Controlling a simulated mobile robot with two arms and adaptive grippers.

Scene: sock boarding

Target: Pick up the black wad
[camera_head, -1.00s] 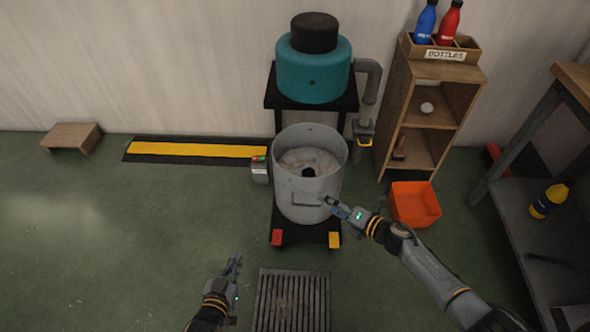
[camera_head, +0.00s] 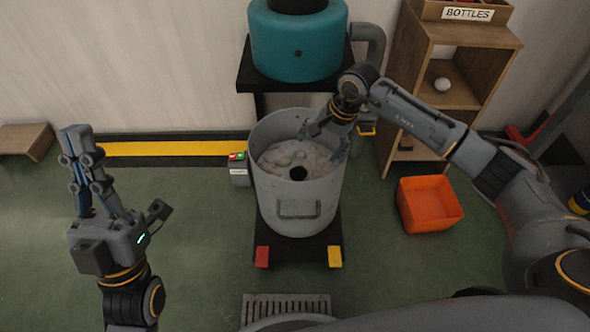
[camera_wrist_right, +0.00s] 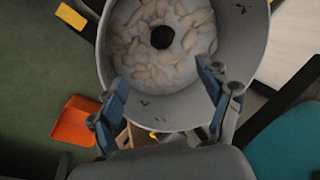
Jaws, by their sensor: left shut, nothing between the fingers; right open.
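The black wad (camera_head: 298,173) lies in the grey drum (camera_head: 297,208), on top of pale grey lumpy contents. It also shows in the right wrist view (camera_wrist_right: 162,37), near the middle of the drum's opening. My right gripper (camera_head: 325,140) is over the drum's rear right part, pointing down. It is open and empty, and its two blue-padded fingers (camera_wrist_right: 160,85) are apart, with the wad beyond them and not touching. My left gripper (camera_head: 78,142) is shut and empty, raised at the left, well away from the drum.
A teal tank (camera_head: 297,45) on a black stand is behind the drum. A wooden shelf (camera_head: 447,75) and an orange bin (camera_head: 430,203) are to the right. A small box with red and green buttons (camera_head: 238,170) is beside the drum's left.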

